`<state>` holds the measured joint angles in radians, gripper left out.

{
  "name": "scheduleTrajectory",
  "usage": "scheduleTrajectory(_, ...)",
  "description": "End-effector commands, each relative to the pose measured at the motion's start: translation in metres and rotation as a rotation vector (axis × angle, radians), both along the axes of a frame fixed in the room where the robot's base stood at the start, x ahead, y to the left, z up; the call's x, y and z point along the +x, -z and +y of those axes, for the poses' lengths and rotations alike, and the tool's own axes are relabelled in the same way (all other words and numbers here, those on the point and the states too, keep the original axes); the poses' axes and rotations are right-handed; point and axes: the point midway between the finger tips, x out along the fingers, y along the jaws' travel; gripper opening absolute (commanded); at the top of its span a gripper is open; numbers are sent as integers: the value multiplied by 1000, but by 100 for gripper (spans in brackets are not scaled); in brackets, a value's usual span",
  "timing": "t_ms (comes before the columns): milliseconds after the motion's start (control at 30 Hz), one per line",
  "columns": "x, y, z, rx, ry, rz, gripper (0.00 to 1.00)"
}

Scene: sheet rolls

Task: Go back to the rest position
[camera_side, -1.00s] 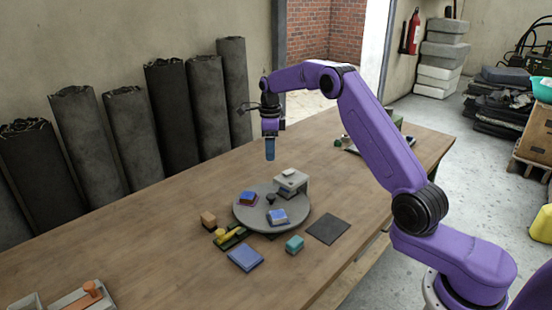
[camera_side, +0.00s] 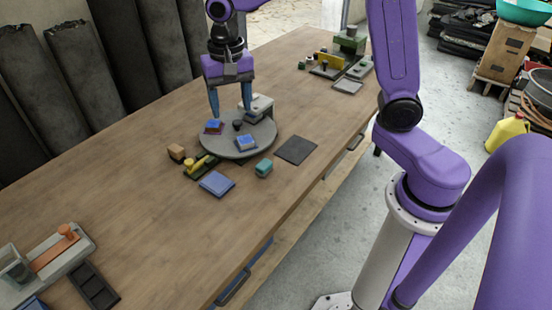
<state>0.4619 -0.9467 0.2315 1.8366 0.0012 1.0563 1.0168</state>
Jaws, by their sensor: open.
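My gripper (camera_side: 231,112) is open, with two blue fingers spread apart and pointing down. Nothing shows between the fingers. It hangs above the back part of a round grey turntable (camera_side: 262,141); its exact height is hard to tell. A red and blue block (camera_side: 213,127) and a blue and white block (camera_side: 246,143) lie on the turntable, with a small dark knob (camera_side: 238,125) between them. A grey block-like housing (camera_side: 261,105) stands at the back right of the turntable, partly behind the right finger.
Around the turntable lie a tan block (camera_side: 176,152), a yellow piece on a green base (camera_side: 201,167), a blue tile (camera_side: 216,184), a teal block (camera_side: 264,168) and a dark mat (camera_side: 296,150). A green fixture (camera_side: 341,58) stands far back. The table's left middle is clear.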

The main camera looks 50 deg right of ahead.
Motion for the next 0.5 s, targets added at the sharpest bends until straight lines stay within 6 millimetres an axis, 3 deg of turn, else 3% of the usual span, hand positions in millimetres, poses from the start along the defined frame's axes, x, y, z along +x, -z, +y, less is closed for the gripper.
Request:
scheduleTrajectory(33,-19,-2,3,0,-103,-2,63)
scheduleTrajectory(233,-89,-2,6,-2,-517,-8,63)
scheduleTrajectory(500,-181,6,-11,-5,-1075,-18,63)
